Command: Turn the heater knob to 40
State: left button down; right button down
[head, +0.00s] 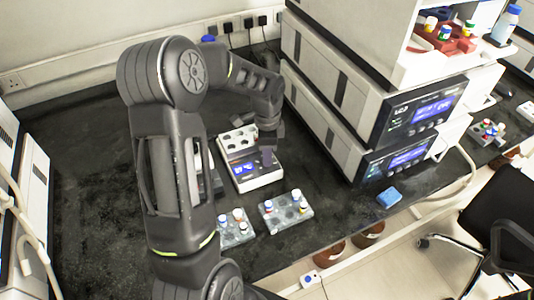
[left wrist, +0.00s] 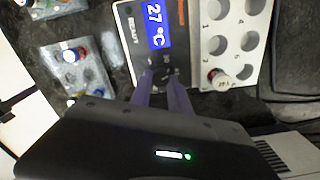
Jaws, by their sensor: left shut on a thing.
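The heater (head: 262,182) is a white box on the black bench, with a block of round wells (head: 238,139) and a blue display. In the left wrist view, the heater's dark front panel (left wrist: 127,22) carries a lit display (left wrist: 155,22) reading 27 °C. My left gripper (head: 267,157) reaches down over the heater's front. Its two fingers (left wrist: 162,80) meet the panel below the display, shut on the knob, which is mostly hidden between them. Small dial marks show beside the fingertips. My right gripper is in neither view.
Clear racks with capped vials (head: 286,210) (head: 235,229) stand in front of the heater. A capped vial (left wrist: 218,78) sits at the well block in the left wrist view. Stacked instruments (head: 350,110) stand to the right. The bench at left is clear.

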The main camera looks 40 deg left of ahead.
pick_arm(q)
jog(key=shift+m, duration=2.2)
jog(key=c, duration=1.2)
grip_release()
jog(key=shift+c, duration=0.2)
jog(key=shift+r, duration=0.1)
notch_tip(320, 180, up, 8)
jog(key=shift+f, duration=0.15)
